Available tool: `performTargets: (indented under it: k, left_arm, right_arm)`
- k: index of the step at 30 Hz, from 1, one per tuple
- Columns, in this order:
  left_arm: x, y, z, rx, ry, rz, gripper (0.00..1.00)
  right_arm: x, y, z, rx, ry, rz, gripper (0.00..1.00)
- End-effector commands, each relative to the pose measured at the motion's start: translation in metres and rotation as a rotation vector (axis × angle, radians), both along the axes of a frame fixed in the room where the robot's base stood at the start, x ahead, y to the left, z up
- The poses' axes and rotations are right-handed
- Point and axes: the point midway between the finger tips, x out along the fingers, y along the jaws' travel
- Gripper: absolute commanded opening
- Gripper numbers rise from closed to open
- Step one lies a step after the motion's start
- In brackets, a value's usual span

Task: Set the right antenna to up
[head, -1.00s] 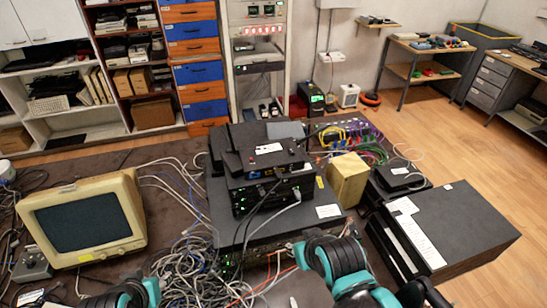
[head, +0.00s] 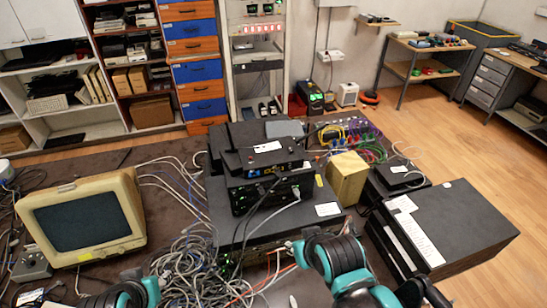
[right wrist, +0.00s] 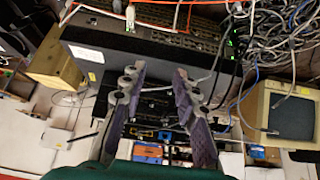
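A black router (head: 265,158) with a white label sits on top of a stack of black devices in the head view. A dark antenna (head: 228,136) stands upright at its left side. A dark rod at its right side, apparently the right antenna (head: 316,131), leans outward to the right. My right arm enters at the bottom of the head view, in front of the stack, and its fingers are hidden there. In the right wrist view my right gripper (right wrist: 158,76) is open and empty, with the stack beyond its fingers. Only part of my left arm shows; its gripper is out of view.
A beige monitor (head: 84,218) stands at the left, with a tangle of cables (head: 190,258) beside it. A yellowish box (head: 347,178) stands right of the stack, near the leaning antenna. A large black case (head: 455,228) is at the right.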

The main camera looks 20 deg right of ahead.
Motion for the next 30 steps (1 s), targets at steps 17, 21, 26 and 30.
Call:
performTargets:
  k: [17,21,26,30]
  left_arm:
    - [0.000,0.000,0.017,0.000,0.000,0.000,0.40]
    - [0.000,0.000,0.046,0.000,0.000,0.000,0.40]
    - [0.000,0.000,0.080,0.000,0.000,0.000,0.40]
    - [0.000,0.000,0.108,0.000,0.000,0.000,0.40]
  right_arm:
    - [0.020,-0.006,0.033,0.041,0.025,-0.071,0.30]
    - [0.062,-0.020,0.086,0.128,0.078,-0.229,0.30]
    - [0.123,-0.044,0.138,0.239,0.145,-0.450,0.30]
    - [0.177,-0.070,0.166,0.327,0.201,-0.644,0.30]
